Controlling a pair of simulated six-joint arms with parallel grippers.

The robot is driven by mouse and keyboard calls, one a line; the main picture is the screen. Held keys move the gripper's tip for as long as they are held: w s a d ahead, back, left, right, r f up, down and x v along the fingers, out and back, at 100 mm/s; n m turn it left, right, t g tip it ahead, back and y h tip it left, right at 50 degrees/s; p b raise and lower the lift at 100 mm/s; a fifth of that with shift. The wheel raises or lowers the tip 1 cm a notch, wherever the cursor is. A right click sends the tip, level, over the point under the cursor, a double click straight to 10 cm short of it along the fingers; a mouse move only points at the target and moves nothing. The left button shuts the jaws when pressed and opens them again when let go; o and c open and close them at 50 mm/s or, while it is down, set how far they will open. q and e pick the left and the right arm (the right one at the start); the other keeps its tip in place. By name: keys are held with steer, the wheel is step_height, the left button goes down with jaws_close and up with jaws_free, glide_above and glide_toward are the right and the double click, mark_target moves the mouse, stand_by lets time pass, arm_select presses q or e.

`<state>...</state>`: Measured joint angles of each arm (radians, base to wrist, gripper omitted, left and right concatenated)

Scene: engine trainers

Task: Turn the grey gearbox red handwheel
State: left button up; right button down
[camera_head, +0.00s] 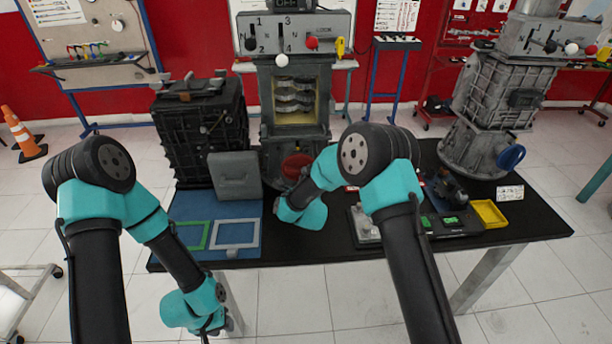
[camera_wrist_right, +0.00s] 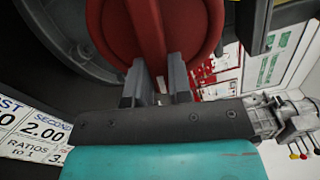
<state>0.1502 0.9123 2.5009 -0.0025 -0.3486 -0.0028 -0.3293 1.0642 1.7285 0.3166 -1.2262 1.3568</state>
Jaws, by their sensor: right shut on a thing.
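The grey gearbox (camera_head: 322,100) stands at the back middle of the black table, with a cut-away window showing gears. Its red handwheel (camera_head: 297,163) sits low on its front, partly covered by my right arm. In the right wrist view the red handwheel (camera_wrist_right: 200,28) fills the top middle. My right gripper (camera_wrist_right: 158,84) is shut on the handwheel's raised middle bar, one finger on each side. In the head view this gripper is hidden behind my arm. My left gripper (camera_head: 210,331) hangs in front of the table at the bottom edge; its fingers are too small and cut off to judge.
A black engine block (camera_head: 200,130) stands left of the gearbox, with a grey case (camera_head: 235,175) before it. Another grey gearbox with a blue wheel (camera_head: 511,157) is at the right. A yellow tray (camera_head: 489,213) and a blue mat (camera_head: 187,207) lie on the table.

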stand_by(0.3)
steer(key=c, duration=1)
jaws_free()
steer(key=shift+c, duration=0.2)
steer(key=s, duration=1.7)
steer(key=shift+s+d, duration=0.2)
steer(key=shift+d, duration=0.05)
steer(key=shift+d, duration=0.1)
